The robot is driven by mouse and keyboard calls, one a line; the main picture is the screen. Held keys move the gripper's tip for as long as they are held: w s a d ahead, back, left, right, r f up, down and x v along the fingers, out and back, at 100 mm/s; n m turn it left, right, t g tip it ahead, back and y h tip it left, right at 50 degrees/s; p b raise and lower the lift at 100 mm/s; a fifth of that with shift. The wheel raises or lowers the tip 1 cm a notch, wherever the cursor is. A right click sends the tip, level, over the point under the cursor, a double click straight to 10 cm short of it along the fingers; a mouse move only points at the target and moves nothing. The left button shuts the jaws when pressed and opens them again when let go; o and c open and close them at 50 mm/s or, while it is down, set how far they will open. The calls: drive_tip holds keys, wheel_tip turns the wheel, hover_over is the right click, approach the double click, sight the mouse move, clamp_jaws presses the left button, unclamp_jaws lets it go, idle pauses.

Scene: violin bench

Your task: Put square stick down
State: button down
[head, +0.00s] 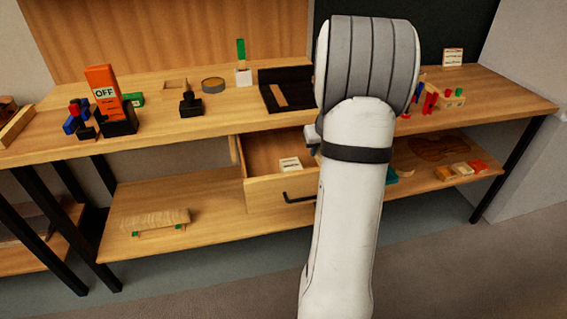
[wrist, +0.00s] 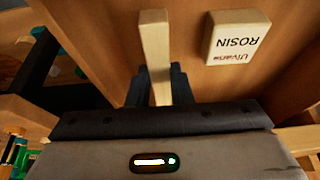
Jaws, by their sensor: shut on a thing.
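In the wrist view, my gripper (wrist: 160,88) is shut on the square stick (wrist: 154,42), a pale, square-edged wooden bar. The stick points away from the jaws over the drawer floor. I cannot tell whether it touches the floor. In the head view my arm hides the stick and most of the gripper, which is at the right side of the open drawer (head: 272,196). A pale rosin block (wrist: 238,40) with printed letters lies in the drawer, to the right of the stick in the wrist view. The block also shows in the head view (head: 290,164).
The drawer is pulled out below the bench top (head: 215,115), with a dark handle (head: 299,198) on its front. The lower shelf (head: 215,222) holds a wooden piece (head: 154,221) on the left and small blocks (head: 460,169) on the right. An orange OFF sign (head: 103,84) stands on the bench.

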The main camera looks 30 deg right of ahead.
hover_over(261, 173)
drive_tip(key=s, duration=0.1)
drive_tip(key=shift+s+d, duration=0.1)
drive_tip(key=shift+s, duration=0.1)
drive_tip(key=f, duration=0.1)
drive_tip(key=f+b, duration=0.1)
drive_tip(key=f, duration=0.1)
drive_tip(key=shift+w+a+f, duration=0.1)
drive_tip(key=shift+a+f, duration=0.2)
drive_tip(key=shift+r, duration=0.1)
